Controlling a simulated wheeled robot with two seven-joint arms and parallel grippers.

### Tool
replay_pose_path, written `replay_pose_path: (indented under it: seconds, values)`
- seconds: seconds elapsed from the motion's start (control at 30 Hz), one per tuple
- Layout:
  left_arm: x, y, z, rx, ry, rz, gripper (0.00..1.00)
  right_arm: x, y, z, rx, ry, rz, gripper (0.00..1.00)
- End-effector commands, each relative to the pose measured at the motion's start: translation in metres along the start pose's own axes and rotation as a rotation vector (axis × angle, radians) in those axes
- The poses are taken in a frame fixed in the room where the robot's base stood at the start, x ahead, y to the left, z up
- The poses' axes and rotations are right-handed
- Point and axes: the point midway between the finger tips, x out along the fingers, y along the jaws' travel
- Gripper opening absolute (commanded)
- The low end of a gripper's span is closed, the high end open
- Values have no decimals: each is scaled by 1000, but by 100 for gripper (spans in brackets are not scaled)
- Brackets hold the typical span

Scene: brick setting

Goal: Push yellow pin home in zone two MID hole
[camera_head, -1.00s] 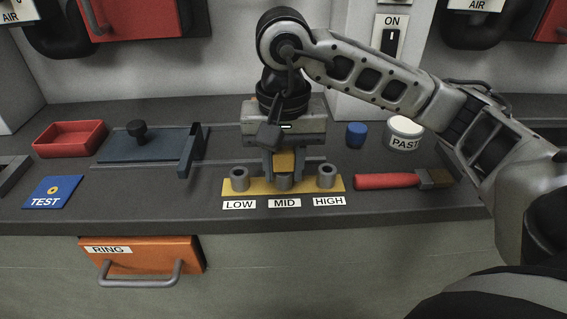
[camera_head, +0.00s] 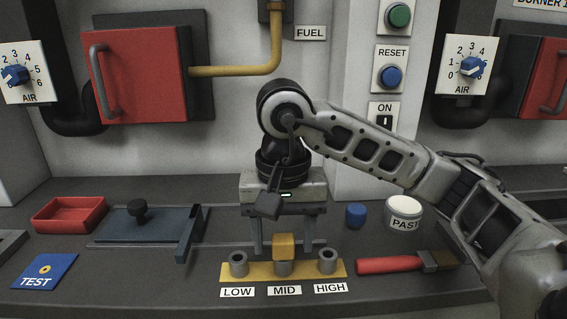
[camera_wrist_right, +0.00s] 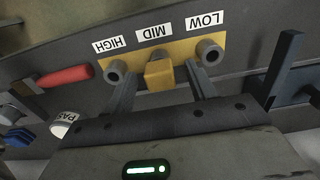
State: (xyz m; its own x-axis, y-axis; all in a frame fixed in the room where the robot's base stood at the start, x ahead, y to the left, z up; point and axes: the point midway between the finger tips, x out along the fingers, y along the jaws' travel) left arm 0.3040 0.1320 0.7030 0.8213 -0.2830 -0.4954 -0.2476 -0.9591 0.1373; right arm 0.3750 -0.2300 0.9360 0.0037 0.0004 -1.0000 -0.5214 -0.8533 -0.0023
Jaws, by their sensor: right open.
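The yellow pin (camera_head: 284,246) shows as a square yellow block standing in the MID hole (camera_head: 283,268) of the yellow plate (camera_head: 260,274). The LOW hole (camera_head: 238,263) and HIGH hole (camera_head: 327,261) on either side show open grey collars. My right gripper (camera_head: 284,250) is open, its two fingers apart on either side of the pin's head and a little above the plate. In the right wrist view the yellow pin (camera_wrist_right: 159,74) sits between the spread fingers, clear of both. The shaft is hidden in the collar. My left gripper is not in view.
A red-handled brush (camera_head: 400,264) lies right of the plate. A blue cap (camera_head: 356,215) and a paste jar (camera_head: 403,213) stand behind it. A dark plate with a knob and upright bar (camera_head: 190,235) lies left, near a red tray (camera_head: 70,215).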

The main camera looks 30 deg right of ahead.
Motion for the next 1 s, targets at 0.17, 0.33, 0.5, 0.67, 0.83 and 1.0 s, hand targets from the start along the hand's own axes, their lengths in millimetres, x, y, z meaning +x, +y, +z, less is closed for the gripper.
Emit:
replay_pose_path:
  seconds: [0.17,0.33,0.5,0.67,0.83,1.0]
  values:
    - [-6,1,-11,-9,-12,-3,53,-53,0,-1,3,7,-2,56]
    - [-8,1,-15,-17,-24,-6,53,-91,0,-1,3,4,0,56]
    - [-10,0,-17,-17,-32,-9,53,-116,0,0,2,1,1,56]
    - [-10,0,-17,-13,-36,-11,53,-126,0,0,2,-1,2,56]
    - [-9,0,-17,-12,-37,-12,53,-126,0,0,2,-2,2,56]
    - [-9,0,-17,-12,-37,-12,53,-126,0,0,1,-2,2,56]
